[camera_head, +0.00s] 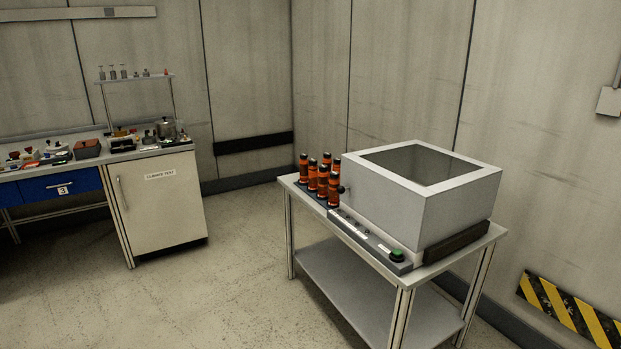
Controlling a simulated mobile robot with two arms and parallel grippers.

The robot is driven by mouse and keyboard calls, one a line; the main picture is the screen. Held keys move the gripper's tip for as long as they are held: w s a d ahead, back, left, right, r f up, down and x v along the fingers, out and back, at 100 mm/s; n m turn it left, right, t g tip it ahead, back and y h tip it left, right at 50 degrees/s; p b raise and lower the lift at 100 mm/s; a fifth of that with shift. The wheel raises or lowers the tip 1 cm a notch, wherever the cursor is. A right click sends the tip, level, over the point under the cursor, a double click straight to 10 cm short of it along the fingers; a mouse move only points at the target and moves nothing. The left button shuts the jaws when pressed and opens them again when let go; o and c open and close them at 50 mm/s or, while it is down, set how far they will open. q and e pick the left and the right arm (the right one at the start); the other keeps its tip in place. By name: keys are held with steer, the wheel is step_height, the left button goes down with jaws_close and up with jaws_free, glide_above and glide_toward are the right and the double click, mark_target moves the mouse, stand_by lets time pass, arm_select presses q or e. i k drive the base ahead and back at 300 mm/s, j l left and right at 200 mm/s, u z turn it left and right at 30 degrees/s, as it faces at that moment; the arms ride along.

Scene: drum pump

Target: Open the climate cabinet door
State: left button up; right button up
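The climate cabinet (165,215) is a pale cabinet under the right end of the workbench at the left. Its door faces me and looks shut. A small label (160,174) near the top of the door is too blurred to read surely. A slim vertical handle (122,192) sits by the door's left edge. Neither of my grippers is in view.
A metal table (360,300) at the right carries a grey box with a windowed top (425,200), several orange-and-black cylinders (323,183) and a green button (397,254). A blue drawer (60,187) adjoins the cabinet. The floor (225,270) before the cabinet is clear.

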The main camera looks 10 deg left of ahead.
mark_target(158, 197)
steer(key=i+j+u, duration=0.15)
steer(key=i+u, duration=0.15)
steer(key=i, duration=0.25)
steer(key=i+u, duration=0.35)
steer(key=i, duration=0.25)
steer(key=i+l+u, duration=0.1)
steer(key=i+u, duration=0.2)
steer(key=i, duration=0.25)
steer(key=i+l+u, duration=0.3)
steer(key=i, duration=0.25)
steer(key=i+j+u, duration=0.1)
steer(key=i+u, duration=0.2)
steer(key=i, duration=0.7)
steer(key=i+l+u, duration=0.15)
steer(key=i+u, duration=0.15)
steer(key=i, duration=0.75)
